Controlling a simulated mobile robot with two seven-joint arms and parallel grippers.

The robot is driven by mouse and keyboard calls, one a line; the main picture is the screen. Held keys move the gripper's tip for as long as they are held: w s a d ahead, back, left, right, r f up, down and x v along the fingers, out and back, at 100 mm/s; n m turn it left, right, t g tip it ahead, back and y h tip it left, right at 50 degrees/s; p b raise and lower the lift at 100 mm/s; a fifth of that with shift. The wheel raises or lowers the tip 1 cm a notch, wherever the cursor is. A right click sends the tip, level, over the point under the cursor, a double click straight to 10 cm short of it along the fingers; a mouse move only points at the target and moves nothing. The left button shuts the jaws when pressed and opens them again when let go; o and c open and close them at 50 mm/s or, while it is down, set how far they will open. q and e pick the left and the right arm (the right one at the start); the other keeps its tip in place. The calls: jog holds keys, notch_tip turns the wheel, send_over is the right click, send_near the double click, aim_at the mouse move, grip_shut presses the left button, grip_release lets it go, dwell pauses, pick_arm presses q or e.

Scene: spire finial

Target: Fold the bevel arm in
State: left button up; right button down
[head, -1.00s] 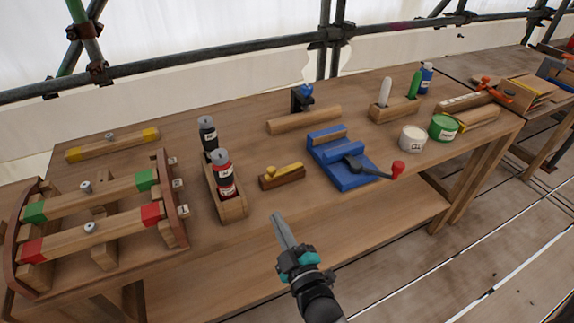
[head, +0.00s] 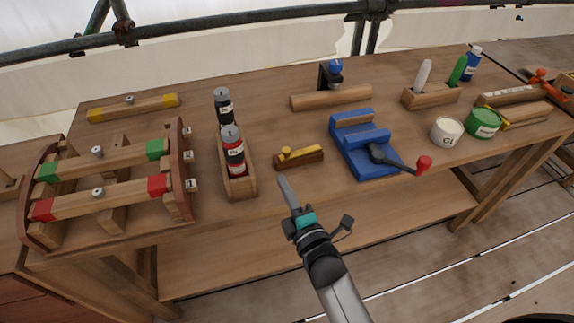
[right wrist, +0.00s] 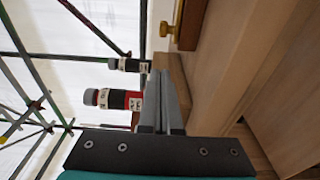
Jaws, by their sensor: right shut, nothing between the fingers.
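A blue tool (head: 372,165) with raised blocks sits near the bench's front edge in the head view. A black arm (head: 395,161) with a red knob (head: 424,164) sticks out of it to the right, past the front edge; I take this to be the bevel arm. My right gripper (head: 284,184) is shut and empty, left of the blue tool and just in front of a small wooden plane. Its closed fingers also show in the right wrist view (right wrist: 163,105), where the blue tool is not seen. My left gripper is not in view.
The small plane (head: 300,157) and a wooden holder (head: 240,188) with a red-labelled bottle (head: 233,150) stand near my right gripper. A curved rack (head: 110,190) is at left. A white tub (head: 447,131) and green tin (head: 484,122) stand right of the blue tool.

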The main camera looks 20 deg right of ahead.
aim_at(301, 150)
jog(key=w, duration=0.2)
jog(key=w+d, duration=0.1)
jog(key=w, duration=0.2)
jog(key=shift+d, duration=0.1)
jog(key=shift+w+d+b, duration=0.3)
jog(key=shift+w+d, duration=0.15)
jog(key=shift+w, duration=0.1)
jog(key=shift+w+b, duration=0.35)
jog(key=shift+w, duration=0.55)
